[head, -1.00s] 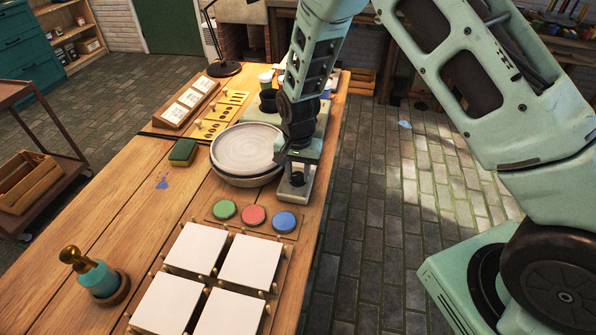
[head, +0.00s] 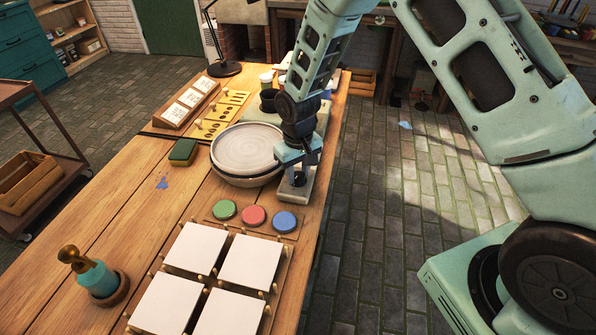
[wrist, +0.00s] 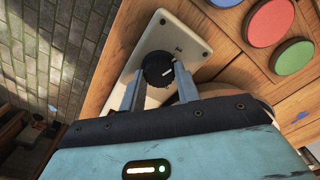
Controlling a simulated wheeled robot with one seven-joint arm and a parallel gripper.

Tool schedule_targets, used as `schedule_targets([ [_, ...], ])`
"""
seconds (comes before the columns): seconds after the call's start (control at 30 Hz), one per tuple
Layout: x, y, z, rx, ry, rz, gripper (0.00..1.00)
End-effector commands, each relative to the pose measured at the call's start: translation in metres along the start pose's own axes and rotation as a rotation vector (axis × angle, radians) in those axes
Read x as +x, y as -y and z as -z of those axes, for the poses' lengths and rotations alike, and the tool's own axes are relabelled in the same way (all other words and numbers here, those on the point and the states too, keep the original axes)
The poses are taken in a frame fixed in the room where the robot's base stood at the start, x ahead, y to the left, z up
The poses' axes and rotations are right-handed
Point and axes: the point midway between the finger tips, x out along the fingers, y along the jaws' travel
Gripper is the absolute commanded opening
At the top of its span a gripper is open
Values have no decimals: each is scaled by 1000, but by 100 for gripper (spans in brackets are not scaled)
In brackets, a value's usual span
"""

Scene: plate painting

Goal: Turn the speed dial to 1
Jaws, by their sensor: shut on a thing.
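The speed dial (wrist: 157,70) is a round black knob with a white pointer line. It sits on a pale control plate (wrist: 187,36), which has a small dark mark near the knob. In the wrist view the pointer line slants up and to the right; I cannot read a number beside it. My gripper (wrist: 160,69) has one finger on each side of the knob and is shut on it. In the head view my gripper (head: 298,160) is over the pale plate (head: 299,194) at the table's right edge, beside the stacked ceramic plates (head: 247,150).
Green (head: 224,210), red (head: 253,215) and blue (head: 285,221) round pads lie in front of the plate. White tiles (head: 248,262) are nearer. A green sponge (head: 184,152) lies left of the stacked plates. The table's left side is mostly clear.

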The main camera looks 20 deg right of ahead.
Motion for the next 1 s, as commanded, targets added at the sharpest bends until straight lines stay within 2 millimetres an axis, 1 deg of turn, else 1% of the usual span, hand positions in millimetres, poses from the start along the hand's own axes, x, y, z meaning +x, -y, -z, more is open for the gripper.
schedule_targets([
  [0.1,-1,0,1,-66,-3,0,9],
  [0.33,-1,0,1,-149,-3,0,9],
  [0.9,-1,0,1,-178,-3,-1,9],
  [0.93,-1,0,1,-179,-3,-1,40],
  [0.97,-1,0,1,-179,-3,-1,49],
  [1.0,-1,0,1,-178,-3,-1,54],
])
